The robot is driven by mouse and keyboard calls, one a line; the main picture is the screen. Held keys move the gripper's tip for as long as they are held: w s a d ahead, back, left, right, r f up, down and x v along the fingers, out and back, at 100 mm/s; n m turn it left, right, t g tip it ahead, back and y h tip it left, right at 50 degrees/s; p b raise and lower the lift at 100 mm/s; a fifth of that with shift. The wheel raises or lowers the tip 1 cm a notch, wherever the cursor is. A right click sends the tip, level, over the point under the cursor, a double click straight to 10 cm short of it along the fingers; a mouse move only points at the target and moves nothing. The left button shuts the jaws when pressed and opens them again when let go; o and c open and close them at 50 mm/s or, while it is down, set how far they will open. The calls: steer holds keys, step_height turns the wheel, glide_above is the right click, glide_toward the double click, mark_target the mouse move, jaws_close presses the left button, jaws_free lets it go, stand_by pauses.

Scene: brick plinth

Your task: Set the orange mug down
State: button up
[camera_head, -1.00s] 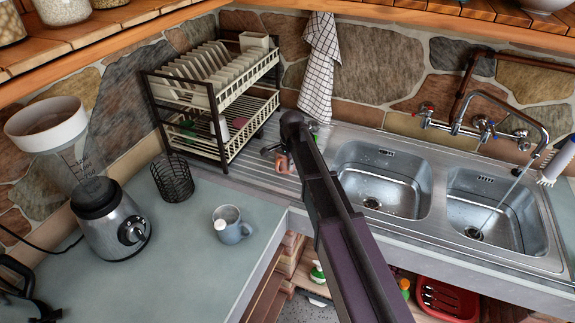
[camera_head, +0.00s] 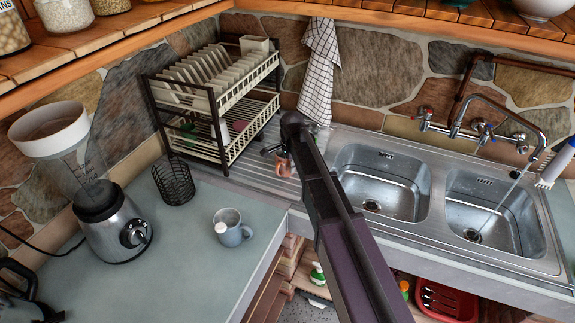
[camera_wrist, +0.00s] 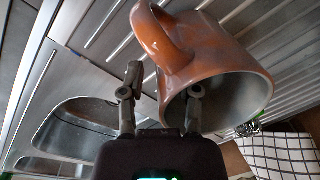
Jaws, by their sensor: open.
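The orange mug (camera_head: 284,167) is small and partly hidden by my arm in the head view, over the ribbed draining board (camera_head: 250,172) left of the sinks. In the wrist view the orange mug (camera_wrist: 205,50) lies sideways in the picture, handle toward the upper left and mouth toward my gripper (camera_wrist: 165,84). My gripper's fingers are apart. One finger is at the mug's mouth, seeming to reach inside; the other is outside, beyond the near wall. I cannot tell whether either finger touches it. The mug appears to be at the draining board, but its base contact is hidden.
A dish rack (camera_head: 215,105) with plates stands behind left. A checked towel (camera_head: 319,65) hangs on the wall. Two sink basins (camera_head: 384,183) lie right. A blue-grey mug (camera_head: 232,230), a black wire holder (camera_head: 174,182) and a blender (camera_head: 112,220) stand on the left counter.

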step_height(320, 180, up, 11)
steer(key=p, duration=1)
steer(key=shift+s+d, duration=0.25)
steer(key=shift+s, duration=0.15)
steer(key=shift+f, duration=0.1)
steer(key=s+d+n, duration=1.2)
steer(key=s+d, duration=0.8)
steer(key=s, duration=0.2)
steer(key=shift+s+d+g, duration=0.25)
steer(key=shift+g, duration=0.15)
